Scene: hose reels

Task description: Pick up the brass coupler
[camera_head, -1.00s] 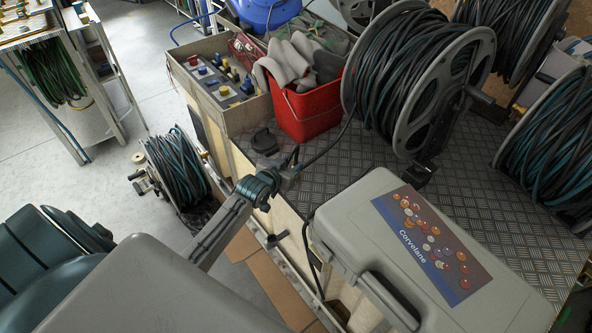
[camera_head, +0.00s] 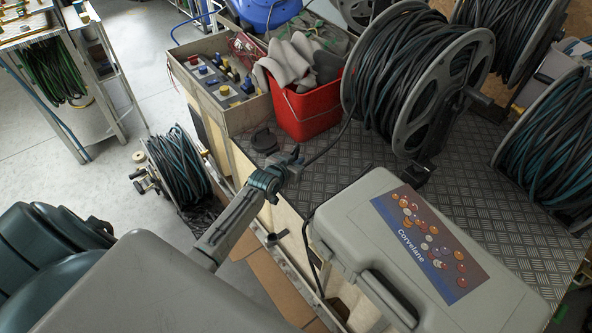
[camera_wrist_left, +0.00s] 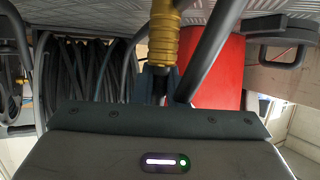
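The brass coupler (camera_wrist_left: 164,35) shows in the left wrist view as a ribbed gold cylinder, directly ahead of my left gripper (camera_wrist_left: 159,78). Its near end meets the dark fingertips in the picture. I cannot tell whether the fingers are closed on it or just short of it. In the head view my left gripper (camera_head: 297,165) is over the edge of the checker-plate deck, at the end of a black hose (camera_head: 333,142) that comes from the large reel. The coupler cannot be made out there. My right gripper is in neither view.
A grey case (camera_head: 345,215) lies on the deck (camera_head: 463,160) to the right of my gripper. A red bucket (camera_head: 308,115) with gloves and a large hose reel (camera_head: 402,130) stand behind. A smaller reel (camera_head: 178,168) stands on the floor.

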